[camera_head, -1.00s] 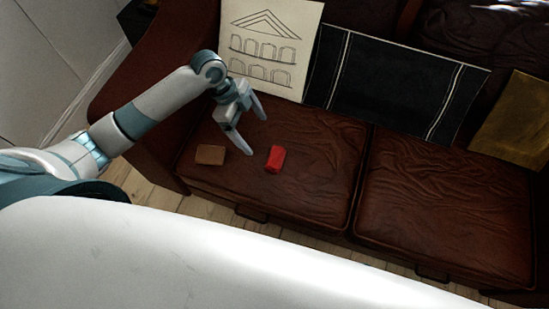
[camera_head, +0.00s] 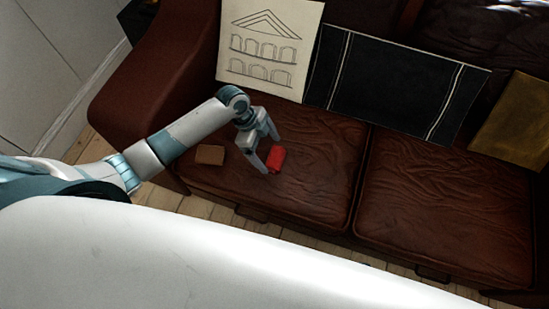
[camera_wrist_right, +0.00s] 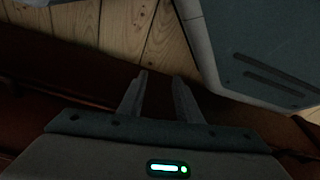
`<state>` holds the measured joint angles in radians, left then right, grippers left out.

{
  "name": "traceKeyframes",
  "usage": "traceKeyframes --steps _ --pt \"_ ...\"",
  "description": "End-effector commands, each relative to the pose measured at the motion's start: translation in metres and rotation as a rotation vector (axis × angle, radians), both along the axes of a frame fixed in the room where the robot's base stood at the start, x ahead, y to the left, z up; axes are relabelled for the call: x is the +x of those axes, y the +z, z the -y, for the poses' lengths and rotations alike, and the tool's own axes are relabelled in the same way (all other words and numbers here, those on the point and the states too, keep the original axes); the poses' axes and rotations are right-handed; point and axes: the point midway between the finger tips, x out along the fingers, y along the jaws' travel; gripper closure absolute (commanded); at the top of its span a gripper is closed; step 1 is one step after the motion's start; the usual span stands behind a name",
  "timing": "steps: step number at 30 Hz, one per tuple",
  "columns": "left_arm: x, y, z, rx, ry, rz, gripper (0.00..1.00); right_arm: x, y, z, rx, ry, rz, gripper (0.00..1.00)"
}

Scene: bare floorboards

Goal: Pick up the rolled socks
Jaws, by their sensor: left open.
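The red bundle (camera_head: 276,159), which looks like the rolled socks, lies on the left seat cushion of a brown leather sofa. My left gripper (camera_head: 270,154) is open and has come down at the bundle's left and far side. One finger is at its left edge and the other just behind it. I cannot tell whether they touch it. My right gripper (camera_wrist_right: 159,77) shows only in the right wrist view, with its two fingers apart and nothing between them.
A small brown block (camera_head: 210,154) lies left of the red bundle. A building drawing (camera_head: 268,48), a dark striped cloth (camera_head: 395,85) and a yellow cushion (camera_head: 515,122) rest against the sofa back. The right seat cushion (camera_head: 440,205) is clear.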

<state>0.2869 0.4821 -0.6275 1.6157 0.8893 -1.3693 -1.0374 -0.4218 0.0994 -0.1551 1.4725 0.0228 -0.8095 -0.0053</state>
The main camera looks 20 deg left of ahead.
Motion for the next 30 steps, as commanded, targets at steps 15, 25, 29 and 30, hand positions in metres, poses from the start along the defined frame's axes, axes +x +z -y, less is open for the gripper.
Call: traceKeyframes --steps 15,25,29,30 --pt "0.005 -0.030 0.014 -0.001 0.002 -0.004 0.12 -0.004 -0.003 0.001 -0.001 0.000 -0.004 0.69" --pt "0.005 -0.048 0.020 0.001 0.001 0.000 0.12 -0.004 -0.004 0.001 -0.001 0.000 -0.007 0.69" --pt "0.005 -0.048 0.020 0.001 0.001 0.000 0.12 0.000 -0.001 0.000 0.000 0.000 0.001 0.69" --pt "0.005 -0.048 0.020 0.001 0.001 0.000 0.12 0.001 0.000 0.000 0.001 0.000 0.003 0.69"
